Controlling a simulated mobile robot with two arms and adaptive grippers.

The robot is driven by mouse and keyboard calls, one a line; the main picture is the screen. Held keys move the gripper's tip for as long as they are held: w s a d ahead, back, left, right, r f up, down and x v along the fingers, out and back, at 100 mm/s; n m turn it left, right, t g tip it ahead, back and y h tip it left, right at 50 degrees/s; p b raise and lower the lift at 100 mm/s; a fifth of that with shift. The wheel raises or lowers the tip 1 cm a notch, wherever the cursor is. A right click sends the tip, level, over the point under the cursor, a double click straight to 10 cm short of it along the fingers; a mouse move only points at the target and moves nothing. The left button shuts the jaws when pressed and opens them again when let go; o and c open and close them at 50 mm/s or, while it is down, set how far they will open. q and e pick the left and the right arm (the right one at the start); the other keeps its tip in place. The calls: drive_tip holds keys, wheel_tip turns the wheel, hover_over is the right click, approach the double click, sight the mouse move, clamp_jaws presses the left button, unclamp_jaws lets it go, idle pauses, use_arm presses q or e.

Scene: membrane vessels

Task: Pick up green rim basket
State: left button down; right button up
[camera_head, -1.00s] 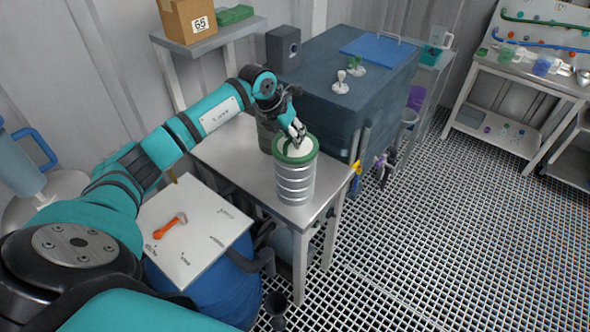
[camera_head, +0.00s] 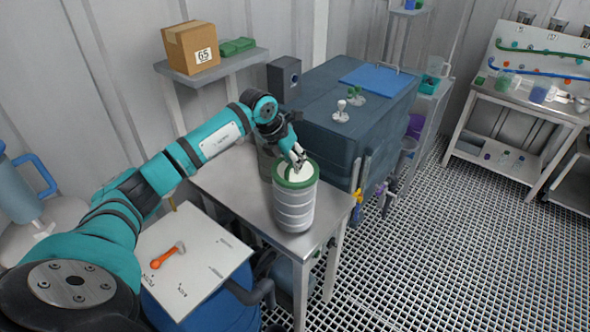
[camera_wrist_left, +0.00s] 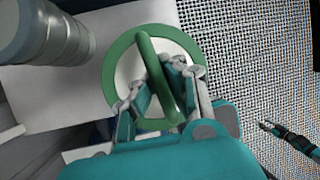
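The green rim basket (camera_head: 295,208) is a silver ribbed cylinder with a green rim and a pale inside. It stands upright on the steel table. My left gripper (camera_head: 298,160) is directly above its rim, pointing down. In the left wrist view, the green rim (camera_wrist_left: 119,60) is a ring crossed by a green handle bar (camera_wrist_left: 150,65). The fingers of my left gripper (camera_wrist_left: 158,80) are apart, with the bar running between them; whether they touch it is unclear.
A second grey cylinder (camera_wrist_left: 45,35) stands close behind the basket. The steel table (camera_head: 233,185) abuts a dark blue box (camera_head: 335,110) on the right. A white board (camera_head: 215,265) with an orange-handled tool (camera_head: 165,256) lies at front left. Open grating floor (camera_head: 440,235) lies right.

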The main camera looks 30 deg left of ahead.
use_arm(q)
wheel_tip(320, 180, up, 2)
drive_tip(key=shift+b, duration=0.5)
drive_tip(key=shift+s+d+r, duration=0.1)
drive_tip(key=s+d+r+b, duration=0.1)
drive_tip(key=s+d+b, duration=0.4)
drive_tip(key=s+d, duration=0.6)
drive_tip(key=shift+d+r, duration=0.2)
drive_tip(key=shift+r, duration=0.1)
